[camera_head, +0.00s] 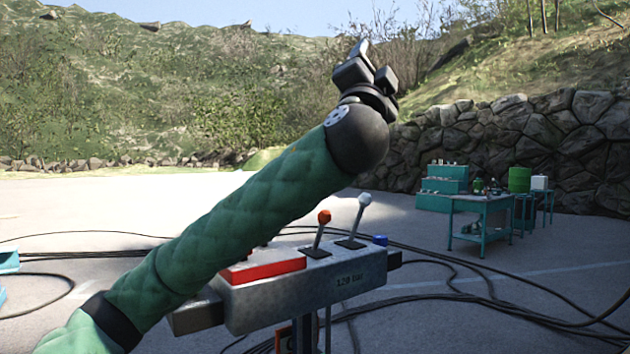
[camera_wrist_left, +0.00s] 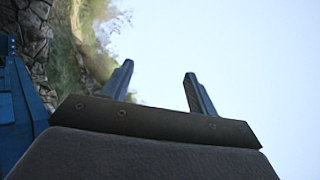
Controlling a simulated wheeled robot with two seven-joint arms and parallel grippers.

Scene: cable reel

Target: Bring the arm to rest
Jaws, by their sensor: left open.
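My left arm crosses the head view from the lower left, in a green quilted sleeve. Its gripper (camera_head: 372,65) is raised above the control box and points up, with nothing between its fingers. In the left wrist view the gripper (camera_wrist_left: 158,90) shows two fingers standing well apart, with sky behind them. My right gripper is in neither view.
Black cables (camera_head: 480,297) lie on the pavement. A teal workbench (camera_head: 482,203) stands by the stone wall (camera_head: 540,135).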

